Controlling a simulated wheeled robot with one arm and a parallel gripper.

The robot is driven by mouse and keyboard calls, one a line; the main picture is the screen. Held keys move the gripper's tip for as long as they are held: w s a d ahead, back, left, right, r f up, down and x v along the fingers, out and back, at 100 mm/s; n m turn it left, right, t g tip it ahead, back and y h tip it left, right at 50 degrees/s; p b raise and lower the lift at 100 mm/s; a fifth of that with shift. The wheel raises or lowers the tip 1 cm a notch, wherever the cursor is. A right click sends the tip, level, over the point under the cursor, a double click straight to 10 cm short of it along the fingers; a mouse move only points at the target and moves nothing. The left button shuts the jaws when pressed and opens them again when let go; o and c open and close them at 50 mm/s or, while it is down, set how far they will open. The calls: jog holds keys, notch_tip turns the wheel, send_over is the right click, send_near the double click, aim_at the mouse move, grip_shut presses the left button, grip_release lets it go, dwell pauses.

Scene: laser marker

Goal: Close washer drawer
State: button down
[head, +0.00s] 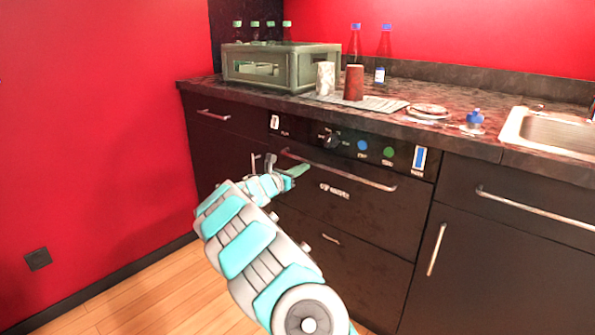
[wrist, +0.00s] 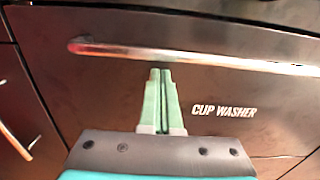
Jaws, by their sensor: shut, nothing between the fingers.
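The dark cup washer drawer front (head: 345,205) is in the counter's middle section, below a control panel. Its label reads "CUP WASHER" in the wrist view, where the drawer front (wrist: 230,85) fills most of the picture. Its long metal handle (head: 340,171) also crosses the wrist view (wrist: 190,55). The front looks about level with its neighbours; I cannot tell whether a small gap is left. My gripper (head: 305,168) is at the handle's left part. In the wrist view my gripper (wrist: 161,72) has its green fingers together and empty, tips just below the handle; contact is unclear.
The control panel (head: 340,145) has a knob and coloured buttons. The counter (head: 460,145) carries a glass-fronted box (head: 270,68), two cups, bottles and a sink (head: 550,130). Other drawers and a cabinet door (head: 475,255) flank the washer. The wooden floor (head: 160,300) at left is clear.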

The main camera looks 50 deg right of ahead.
jog(key=shift+d+r, duration=0.1)
jog(key=shift+r, duration=0.15)
jog(key=a+b, duration=0.1)
jog(key=a, duration=1.3)
jog(key=shift+s+a+f, duration=0.15)
jog(key=shift+s+f, duration=0.05)
jog(key=shift+f, duration=0.05)
